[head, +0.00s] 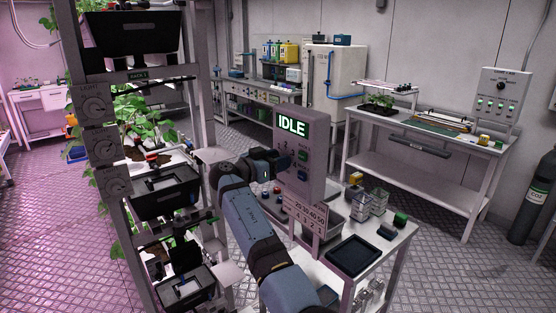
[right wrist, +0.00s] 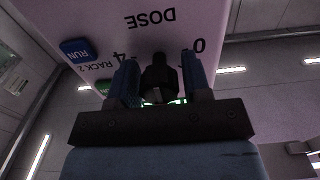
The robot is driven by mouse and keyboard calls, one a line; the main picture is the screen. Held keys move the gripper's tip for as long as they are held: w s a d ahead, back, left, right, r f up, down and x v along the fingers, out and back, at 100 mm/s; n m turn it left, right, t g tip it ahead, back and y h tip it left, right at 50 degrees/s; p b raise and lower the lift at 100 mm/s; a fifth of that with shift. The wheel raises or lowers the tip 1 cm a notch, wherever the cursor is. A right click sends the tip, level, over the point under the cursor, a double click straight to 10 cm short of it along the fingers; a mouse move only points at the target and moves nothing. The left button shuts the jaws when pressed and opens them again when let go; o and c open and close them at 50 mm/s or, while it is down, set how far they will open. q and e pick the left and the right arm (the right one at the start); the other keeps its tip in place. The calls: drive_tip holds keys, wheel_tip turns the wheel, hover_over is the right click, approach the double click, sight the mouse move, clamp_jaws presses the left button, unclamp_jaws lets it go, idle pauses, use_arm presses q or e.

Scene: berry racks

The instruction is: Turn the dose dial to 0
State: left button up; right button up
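The pale control panel (head: 317,160) stands on a white bench, its lit display (head: 291,124) reading IDLE. In the right wrist view the panel face (right wrist: 100,22) appears upside down, with the word DOSE and the figures 0 and 4 around the dark dose dial (right wrist: 158,73). My right gripper (right wrist: 160,70) has one finger on each side of the dial, close against it, and seems shut on it. In the head view my right gripper (head: 272,162) is at the panel face and hides the dial. Which figure the dial points to cannot be told. My left gripper is out of view.
Blue and green buttons sit beside the dial, the blue one marked RUN (right wrist: 76,50). A plant rack (head: 100,150) stands close on the left. The white bench (head: 398,240) holds a black tray (head: 354,256) and small containers. A number card (head: 308,212) hangs below the panel.

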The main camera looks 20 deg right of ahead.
drive_tip(key=c, duration=0.6)
